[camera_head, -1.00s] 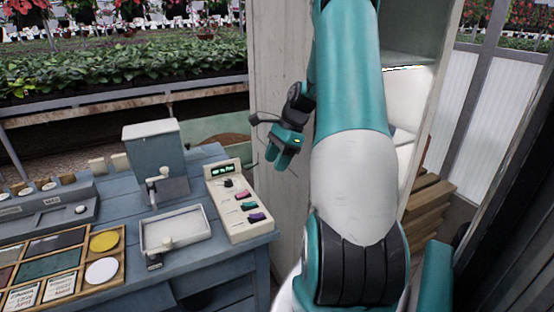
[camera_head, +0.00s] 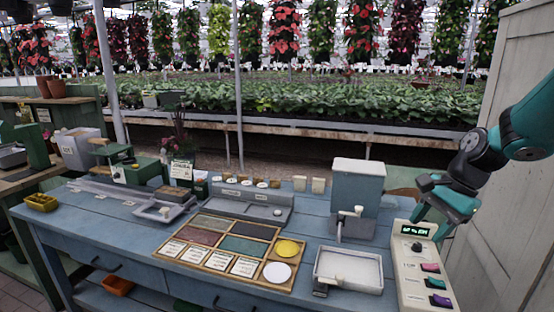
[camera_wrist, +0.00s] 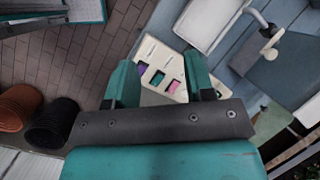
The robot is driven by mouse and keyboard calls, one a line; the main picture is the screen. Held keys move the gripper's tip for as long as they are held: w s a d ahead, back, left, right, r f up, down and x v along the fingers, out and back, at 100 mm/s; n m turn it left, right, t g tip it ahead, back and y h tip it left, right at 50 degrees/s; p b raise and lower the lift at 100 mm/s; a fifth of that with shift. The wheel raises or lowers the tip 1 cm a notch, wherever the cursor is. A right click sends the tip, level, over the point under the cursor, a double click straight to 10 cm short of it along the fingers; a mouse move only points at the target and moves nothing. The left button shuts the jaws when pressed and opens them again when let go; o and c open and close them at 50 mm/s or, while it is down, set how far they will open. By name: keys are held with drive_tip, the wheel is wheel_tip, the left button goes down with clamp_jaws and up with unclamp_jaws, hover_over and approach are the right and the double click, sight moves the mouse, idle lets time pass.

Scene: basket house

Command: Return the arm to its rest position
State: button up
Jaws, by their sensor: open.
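My gripper (camera_head: 441,219) is at the right side of the head view, teal with dark joints, its fingers pointing down by the control panel. In the wrist view my gripper (camera_wrist: 161,84) has its two teal fingers apart with nothing between them. Beyond the fingers is the cream control panel (camera_head: 408,291) with a green display and coloured switches; the panel (camera_wrist: 148,50) also shows in the wrist view. My arm enters from the right edge of the head view. Whether the fingertips touch the panel is hard to tell.
The blue workbench (camera_head: 120,225) holds a wooden sample tray (camera_head: 262,287), a white-lined tray (camera_head: 345,290) and a grey-blue box device (camera_head: 357,186). A pale wooden panel (camera_head: 515,190) stands close on the right. Brick floor (camera_wrist: 75,55) is open beside the bench.

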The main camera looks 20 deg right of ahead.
drive_tip(key=s+a+r+n+g, duration=0.1)
drive_tip(key=s+a+r+n, duration=0.15)
drive_tip(key=a+n, duration=0.55)
drive_tip(key=s+a+r+n, duration=0.2)
drive_tip(key=s+a+n, duration=0.15)
drive_tip(key=a, duration=0.85)
drive_tip(key=s+a+r+n, duration=0.1)
drive_tip(key=s+a+n, duration=0.7)
drive_tip(key=s+n, duration=0.3)
drive_tip(key=shift+a+r+g, duration=0.2)
drive_tip(key=shift+g, duration=0.1)
